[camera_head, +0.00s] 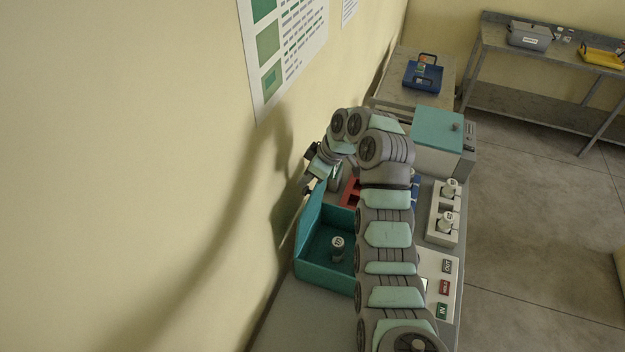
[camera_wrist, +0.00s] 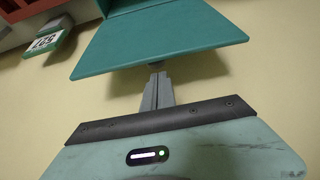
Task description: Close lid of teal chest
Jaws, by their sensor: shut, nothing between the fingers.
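The teal chest (camera_head: 322,279) stands on the bench against the left wall. Its lid (camera_head: 311,216) is open and stands up on the wall side. A small grey-white capped jar (camera_head: 337,243) is inside the chest. In the wrist view the lid (camera_wrist: 160,45) fills the top middle, with its free edge toward me. My gripper (camera_wrist: 157,72) is shut and empty, its fingertips at or just short of that edge; I cannot tell whether they touch. In the head view my gripper (camera_head: 306,190) is partly hidden, behind the lid near the wall.
A red rack (camera_head: 350,192) is beyond the chest. White holders (camera_head: 441,224) with capped jars and a panel with coloured labels (camera_head: 443,287) lie to the right. A teal-lidded box (camera_head: 438,130) stands farther back. The wall (camera_head: 200,200) is close on the left.

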